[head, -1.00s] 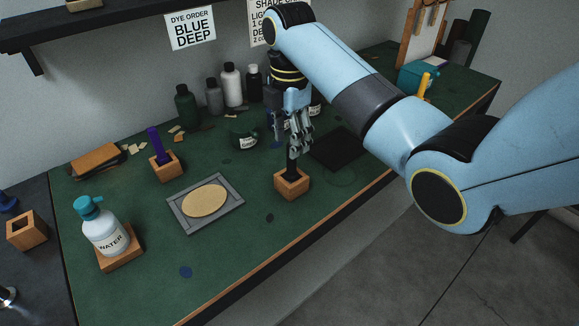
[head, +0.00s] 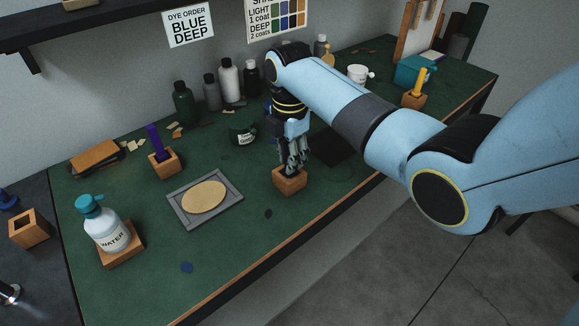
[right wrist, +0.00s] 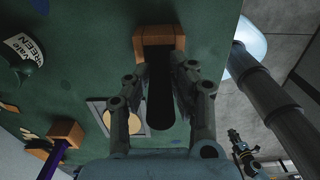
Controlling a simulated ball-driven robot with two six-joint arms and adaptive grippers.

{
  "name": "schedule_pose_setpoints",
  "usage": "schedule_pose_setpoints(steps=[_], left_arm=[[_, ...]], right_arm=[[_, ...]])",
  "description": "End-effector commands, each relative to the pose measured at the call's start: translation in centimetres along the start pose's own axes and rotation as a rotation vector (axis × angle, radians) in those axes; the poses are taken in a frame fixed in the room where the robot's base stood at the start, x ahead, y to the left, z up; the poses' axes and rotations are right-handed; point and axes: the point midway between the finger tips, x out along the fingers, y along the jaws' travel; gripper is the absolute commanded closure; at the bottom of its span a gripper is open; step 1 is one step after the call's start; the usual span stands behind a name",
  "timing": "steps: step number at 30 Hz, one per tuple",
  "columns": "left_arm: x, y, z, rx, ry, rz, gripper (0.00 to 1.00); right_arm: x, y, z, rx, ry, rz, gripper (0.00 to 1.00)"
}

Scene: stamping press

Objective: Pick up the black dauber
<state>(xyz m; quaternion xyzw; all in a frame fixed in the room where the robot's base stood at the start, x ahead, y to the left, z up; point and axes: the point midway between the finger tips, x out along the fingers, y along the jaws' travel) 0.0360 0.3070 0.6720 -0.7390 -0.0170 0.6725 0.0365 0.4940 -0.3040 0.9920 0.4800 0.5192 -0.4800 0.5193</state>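The black dauber (right wrist: 160,95) stands upright in a small wooden holder (head: 290,182) near the front of the green table. In the head view my fingers hide most of it. My right gripper (head: 293,160) points down just above the holder. The right wrist view shows its fingers (right wrist: 160,78) on both sides of the dauber, open around it, with the wooden holder (right wrist: 158,36) beyond the fingertips. Whether a finger touches the dauber is hard to tell.
A grey-framed pad (head: 206,198) lies left of the holder. A dark mat (head: 334,146) lies right. The table's front edge is close.

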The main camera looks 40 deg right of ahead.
Motion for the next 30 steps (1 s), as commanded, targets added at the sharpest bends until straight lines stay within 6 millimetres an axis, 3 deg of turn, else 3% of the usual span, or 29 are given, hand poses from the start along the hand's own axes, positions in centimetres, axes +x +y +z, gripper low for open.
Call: schedule_pose_setpoints(steps=[1,4,14,24,30], left_arm=[[0.0,0.0,0.0,0.0,0.0,0.0,1.0],[0.0,0.0,-0.1,0.0,0.001,0.0,1.0],[0.1,0.0,-0.3,0.0,0.005,0.0,1.0],[0.8,0.1,-0.4,0.0,0.008,0.0,1.0],[1.1,0.1,-0.4,0.0,0.008,0.0,1.0]], right_arm=[[0.0,0.0,0.0,0.0,0.0,0.0,0.87],[0.0,0.0,0.0,0.0,0.0,0.0,1.0],[-0.7,0.1,0.0,0.0,0.0,0.003,1.0],[-7.3,0.1,0.0,-0.001,-0.001,0.005,1.0],[-9.7,0.1,0.0,0.001,-0.001,0.001,1.0]])
